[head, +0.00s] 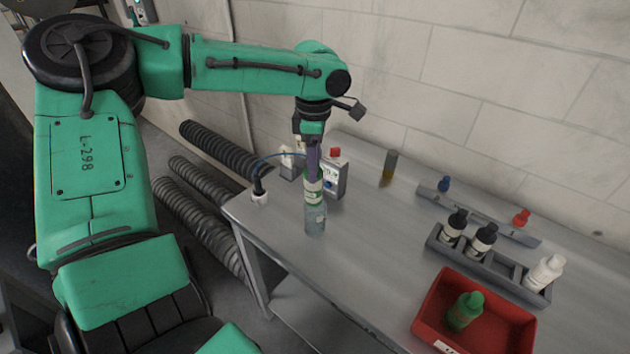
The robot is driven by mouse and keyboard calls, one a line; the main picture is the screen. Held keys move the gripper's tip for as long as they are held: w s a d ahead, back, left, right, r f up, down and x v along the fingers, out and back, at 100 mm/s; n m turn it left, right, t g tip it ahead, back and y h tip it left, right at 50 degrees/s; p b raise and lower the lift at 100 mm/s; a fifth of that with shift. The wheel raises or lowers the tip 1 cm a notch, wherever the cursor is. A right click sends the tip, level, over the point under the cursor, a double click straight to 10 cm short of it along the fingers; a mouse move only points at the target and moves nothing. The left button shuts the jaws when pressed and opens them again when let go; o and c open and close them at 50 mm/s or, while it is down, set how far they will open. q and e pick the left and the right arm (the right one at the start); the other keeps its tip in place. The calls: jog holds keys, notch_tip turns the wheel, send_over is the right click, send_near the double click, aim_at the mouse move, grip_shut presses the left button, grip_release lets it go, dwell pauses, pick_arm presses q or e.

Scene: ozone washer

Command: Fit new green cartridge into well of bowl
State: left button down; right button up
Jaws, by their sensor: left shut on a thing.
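My left gripper (313,158) reaches down over the left end of the grey table and is shut on a small cartridge. The cartridge (313,188) shows a white label and a green band and stands about upright. Directly below it is a clear greyish cylinder (315,222), which looks like the bowl. The cartridge's lower end meets or overlaps the cylinder's top; I cannot tell whether it is inside the well. The gripper hides the cartridge's upper part. My right gripper is not in view.
A grey box with a red top (336,178) stands close behind the cylinder. A blue cable runs to a black-topped white piece (260,197). The middle table is clear.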

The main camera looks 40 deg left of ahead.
pick_arm(q)
jog(key=f, duration=0.5)
jog(key=shift+w+d+p, duration=0.2)
jog(key=shift+p, duration=0.2)
jog(key=shift+s+f, duration=0.1)
jog(key=shift+f, duration=0.2)
jog(key=shift+a+f, duration=0.2)
jog(key=shift+c, duration=1.3)
grip_release()
jog(key=shift+w, duration=0.25)
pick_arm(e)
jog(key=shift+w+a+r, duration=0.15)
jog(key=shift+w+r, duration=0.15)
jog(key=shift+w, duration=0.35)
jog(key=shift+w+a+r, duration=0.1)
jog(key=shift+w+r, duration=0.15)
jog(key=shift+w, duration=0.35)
pick_arm(q)
jog(key=shift+d+r, duration=0.1)
jog(key=shift+r, duration=0.1)
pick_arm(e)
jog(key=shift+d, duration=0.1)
